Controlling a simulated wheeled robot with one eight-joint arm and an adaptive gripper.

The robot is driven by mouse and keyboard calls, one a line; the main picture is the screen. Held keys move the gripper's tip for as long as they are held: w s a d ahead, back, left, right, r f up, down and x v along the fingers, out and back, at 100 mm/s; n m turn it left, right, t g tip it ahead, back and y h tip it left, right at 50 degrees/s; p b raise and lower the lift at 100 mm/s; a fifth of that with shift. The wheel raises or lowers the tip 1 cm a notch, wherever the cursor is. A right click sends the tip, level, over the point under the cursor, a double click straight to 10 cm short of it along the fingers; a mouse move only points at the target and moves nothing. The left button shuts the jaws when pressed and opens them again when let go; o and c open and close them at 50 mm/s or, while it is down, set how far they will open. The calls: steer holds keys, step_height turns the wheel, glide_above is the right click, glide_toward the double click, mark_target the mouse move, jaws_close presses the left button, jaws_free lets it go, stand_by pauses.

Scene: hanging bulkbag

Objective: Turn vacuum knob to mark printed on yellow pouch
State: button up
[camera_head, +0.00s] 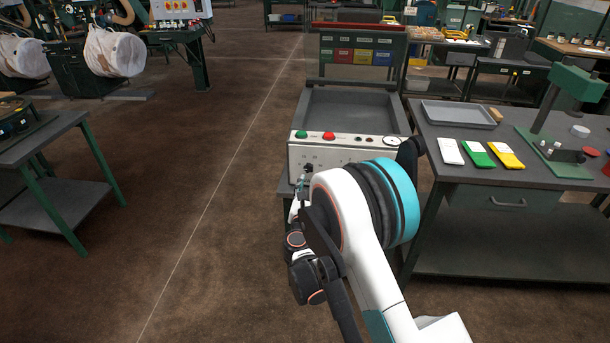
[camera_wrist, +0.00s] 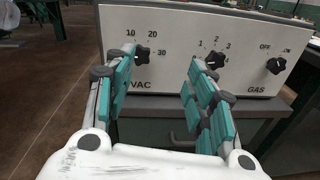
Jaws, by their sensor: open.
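The vacuum knob (camera_wrist: 142,53) is a black lobed knob above the letters VAC on a pale front panel. The numbers 10, 20 and 30 are printed around it. Its pointer direction is too small to tell. My gripper (camera_wrist: 160,72) is open, with teal-padded fingers apart and nothing between them, in front of the panel. The knob shows between the fingers, nearer the left one, and I see no clear contact. In the head view, my arm hides most of the gripper. The yellow pouch (camera_head: 506,156) lies on the right bench; its printed mark is unreadable.
Green (camera_head: 302,134) and red (camera_head: 329,135) buttons top the machine. White (camera_head: 450,151) and green (camera_head: 478,154) pouches lie beside the yellow one.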

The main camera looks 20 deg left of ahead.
mark_target(308, 170)
step_height(308, 170, down, 3)
steer(key=s+a+n+y, duration=0.1)
steer(key=s+a+n, duration=0.1)
steer(key=b+x, duration=0.4)
steer(key=x, duration=0.9)
steer(key=shift+w+a+r, duration=0.1)
steer(key=shift+w+r, duration=0.05)
steer(key=shift+w, duration=0.2)
steer(key=c, duration=1.1)
